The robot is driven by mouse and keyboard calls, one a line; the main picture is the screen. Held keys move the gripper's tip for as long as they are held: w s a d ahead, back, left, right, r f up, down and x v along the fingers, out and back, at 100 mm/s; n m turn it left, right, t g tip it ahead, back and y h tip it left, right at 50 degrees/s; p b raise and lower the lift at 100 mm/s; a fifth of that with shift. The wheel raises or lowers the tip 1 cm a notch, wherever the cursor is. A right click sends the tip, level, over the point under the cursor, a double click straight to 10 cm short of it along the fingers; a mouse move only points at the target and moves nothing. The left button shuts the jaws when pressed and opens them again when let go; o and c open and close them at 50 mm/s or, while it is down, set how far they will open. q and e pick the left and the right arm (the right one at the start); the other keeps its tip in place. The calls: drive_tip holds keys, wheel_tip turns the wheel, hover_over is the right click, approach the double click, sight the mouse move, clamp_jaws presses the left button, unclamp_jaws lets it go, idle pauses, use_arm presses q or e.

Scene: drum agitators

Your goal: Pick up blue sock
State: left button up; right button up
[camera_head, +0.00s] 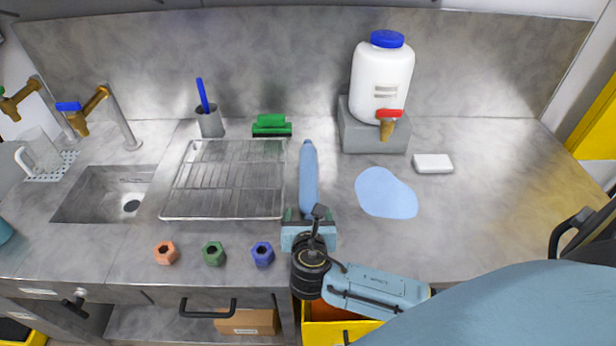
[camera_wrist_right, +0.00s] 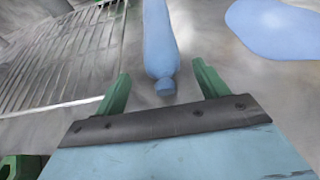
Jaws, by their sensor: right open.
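The blue sock (camera_head: 308,170) is a long, light blue roll lying on the grey worktop, its length running away from me. Its near end, narrowing to a small tip, also shows in the right wrist view (camera_wrist_right: 160,40). My right gripper (camera_head: 307,214) is open at the near end of the sock. In the right wrist view its two green fingers (camera_wrist_right: 160,76) stand to the left and right of that end, with gaps between. I cannot tell how far the fingers are above the worktop. My left gripper is not in view.
A wire rack (camera_head: 225,185) lies close left of the sock. A flat blue puddle-like patch (camera_head: 385,193) lies to the right. A white drum (camera_head: 382,80) stands on a grey block behind. Several coloured hex nuts (camera_head: 213,253) sit near the front edge.

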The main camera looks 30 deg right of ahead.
sight(309, 203)
drive_tip(key=x, duration=0.5)
drive_tip(key=shift+d+r, duration=0.15)
drive_tip(key=shift+r, duration=0.15)
drive_tip(key=shift+w+d+f, duration=0.15)
drive_tip(key=shift+w, duration=0.1)
drive_tip(key=shift+c, duration=0.2)
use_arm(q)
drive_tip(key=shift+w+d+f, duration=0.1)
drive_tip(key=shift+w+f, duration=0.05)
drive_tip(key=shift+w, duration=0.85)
use_arm(e)
drive_tip(key=c, duration=1.1)
